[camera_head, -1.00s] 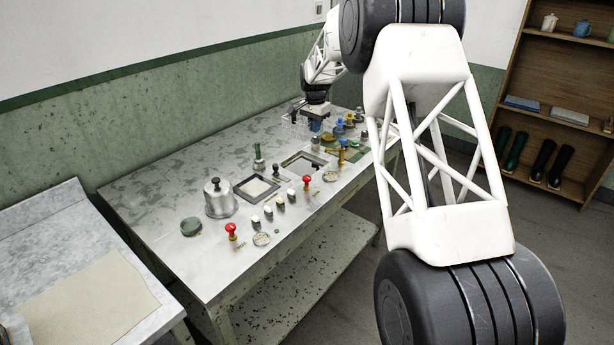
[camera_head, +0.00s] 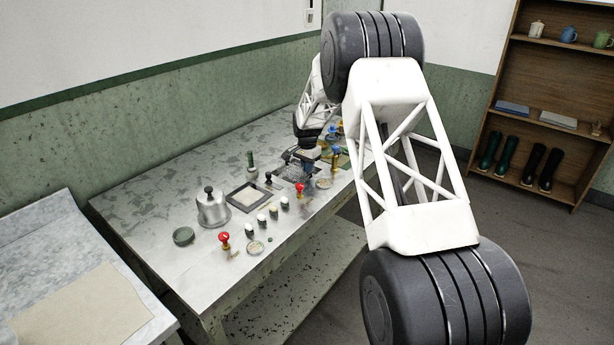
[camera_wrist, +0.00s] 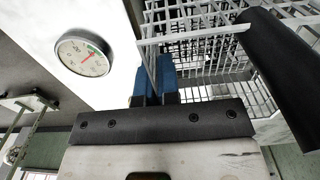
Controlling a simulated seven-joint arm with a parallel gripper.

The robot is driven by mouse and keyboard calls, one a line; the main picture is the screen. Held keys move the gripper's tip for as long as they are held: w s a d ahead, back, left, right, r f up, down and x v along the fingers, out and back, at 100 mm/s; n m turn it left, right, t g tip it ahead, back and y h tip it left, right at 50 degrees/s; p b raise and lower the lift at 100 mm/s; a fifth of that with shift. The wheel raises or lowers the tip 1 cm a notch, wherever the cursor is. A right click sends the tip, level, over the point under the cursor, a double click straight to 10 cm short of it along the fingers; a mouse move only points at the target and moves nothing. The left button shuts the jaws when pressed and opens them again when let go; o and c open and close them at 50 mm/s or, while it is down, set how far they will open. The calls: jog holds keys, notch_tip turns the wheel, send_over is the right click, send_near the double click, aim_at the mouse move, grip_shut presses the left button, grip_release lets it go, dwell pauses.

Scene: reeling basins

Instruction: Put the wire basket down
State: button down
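The wire basket (camera_wrist: 205,55), a pale wire grid, fills the upper right of the wrist view. My gripper (camera_wrist: 155,80) has its blue fingertips close together on a thin upright part at the basket's near side. In the head view the basket (camera_head: 291,172) is a small grey mesh shape below my gripper (camera_head: 303,156), over the middle of the long table. Its underside is hidden, so I cannot tell whether it touches the surface. A dark bar (camera_wrist: 285,75) slants across the basket's right side in the wrist view.
On the long table (camera_head: 160,205) stand a metal pot (camera_head: 211,207), a black-framed tray (camera_head: 246,196), red-knobbed pieces (camera_head: 224,240) and several small jars close to the basket. A round dial (camera_wrist: 83,56) shows in the wrist view. The table's back left is clear.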

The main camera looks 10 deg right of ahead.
aim_at(307, 176)
dwell(0.3)
jog(key=shift+f, duration=1.95)
jog(key=shift+f, duration=0.55)
jog(key=c, duration=1.6)
grip_release()
notch_tip(307, 176, up, 13)
jog(key=shift+r, duration=0.1)
jog(key=shift+r, duration=0.1)
